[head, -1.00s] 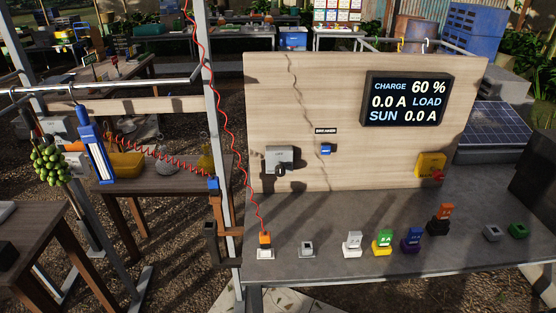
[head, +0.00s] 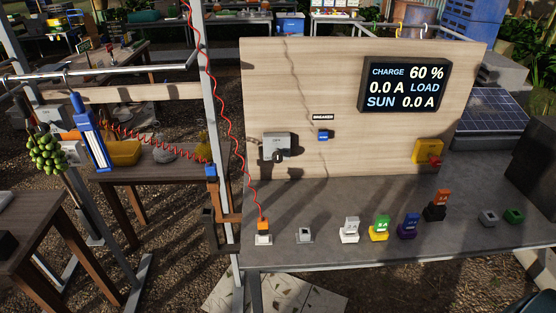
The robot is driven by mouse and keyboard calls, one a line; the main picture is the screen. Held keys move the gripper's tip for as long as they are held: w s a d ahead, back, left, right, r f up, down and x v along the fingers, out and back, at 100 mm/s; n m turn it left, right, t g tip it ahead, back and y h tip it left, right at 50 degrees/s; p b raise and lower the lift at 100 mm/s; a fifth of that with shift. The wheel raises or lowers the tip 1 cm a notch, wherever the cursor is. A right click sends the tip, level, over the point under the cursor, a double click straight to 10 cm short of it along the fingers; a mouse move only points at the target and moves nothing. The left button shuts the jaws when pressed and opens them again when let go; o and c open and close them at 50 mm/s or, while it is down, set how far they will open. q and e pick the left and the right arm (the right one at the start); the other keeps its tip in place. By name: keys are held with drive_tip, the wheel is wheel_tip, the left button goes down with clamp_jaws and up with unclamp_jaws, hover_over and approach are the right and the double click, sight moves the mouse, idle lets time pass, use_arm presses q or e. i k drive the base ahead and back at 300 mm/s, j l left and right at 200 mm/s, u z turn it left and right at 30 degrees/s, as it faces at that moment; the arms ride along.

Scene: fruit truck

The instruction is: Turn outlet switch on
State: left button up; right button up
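An upright wooden panel (head: 340,75) stands at the back of the grey bench. A grey box (head: 276,146) with a dark knob or lever is on its lower left; its small marking is hard to read. A small blue switch (head: 323,135) sits under a "BREAKER" label. A yellow box (head: 427,150) with a red knob is at the lower right of the panel. No part is clearly labelled as the outlet switch, so I cannot tell which it is. The display (head: 405,85) reads charge 60 %, load 0.0 A, sun 0.0 A. Neither gripper is in view.
The grey bench (head: 350,258) carries a row of small coloured blocks, including a green-and-yellow one (head: 379,227). A red cord runs down to an orange plug (head: 263,226). A metal post (head: 222,130) stands left of the panel. The bench's front strip is clear.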

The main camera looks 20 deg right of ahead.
sight(277, 156)
drive_tip(key=k+j+z, duration=0.15)
drive_tip(key=z, duration=0.3)
drive_tip(key=k+z, duration=0.6)
drive_tip(key=z, duration=0.25)
